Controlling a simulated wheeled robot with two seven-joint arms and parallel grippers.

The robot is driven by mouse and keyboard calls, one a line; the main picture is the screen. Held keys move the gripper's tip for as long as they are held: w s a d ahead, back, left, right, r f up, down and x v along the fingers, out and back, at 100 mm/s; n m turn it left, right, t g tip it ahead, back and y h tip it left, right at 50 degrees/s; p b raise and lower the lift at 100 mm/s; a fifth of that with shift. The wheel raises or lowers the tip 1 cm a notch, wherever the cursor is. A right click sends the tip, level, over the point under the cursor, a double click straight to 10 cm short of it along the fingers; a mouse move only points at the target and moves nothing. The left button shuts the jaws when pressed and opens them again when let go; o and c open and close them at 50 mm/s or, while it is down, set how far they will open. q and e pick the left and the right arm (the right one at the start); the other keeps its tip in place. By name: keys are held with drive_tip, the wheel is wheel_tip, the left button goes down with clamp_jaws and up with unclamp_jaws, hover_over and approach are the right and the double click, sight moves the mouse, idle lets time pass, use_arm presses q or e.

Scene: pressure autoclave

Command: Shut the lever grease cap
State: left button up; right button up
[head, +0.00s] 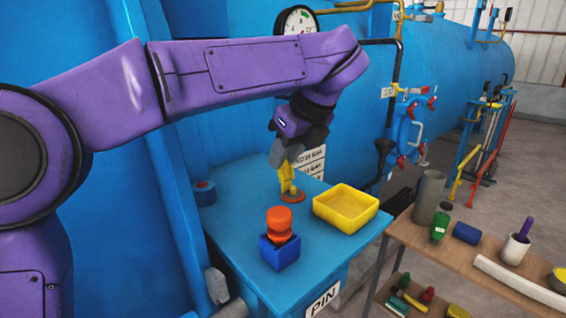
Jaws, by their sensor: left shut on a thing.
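My left gripper (288,166) reaches down over the blue table (232,231) and is shut on a narrow yellow piece (288,180). An orange-red disc (292,197) lies directly below the yellow piece at the tabletop. I cannot tell whether the two are joined. The fingers hide part of the yellow piece. None of the parts in view can be surely told as the lever grease cap. My right gripper is not in view.
An orange knobbed part (279,222) stands in a blue block (280,252) nearer the table's front. A yellow tray (346,207) sits right of the gripper. A blue roll (204,192) lies at the left. A wooden bench (430,250) with tools stands to the right.

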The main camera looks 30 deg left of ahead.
use_arm(q)
drive_tip(key=shift+s+d+f+y+b, duration=0.1)
drive_tip(key=shift+d+y+b, duration=0.15)
drive_tip(key=shift+y+b, duration=0.25)
drive_tip(key=o, duration=1)
drive_tip(key=shift+a, duration=0.15)
drive_tip(key=p+v, duration=0.2)
drive_tip(key=v, duration=0.8)
drive_tip(key=shift+s, duration=0.2)
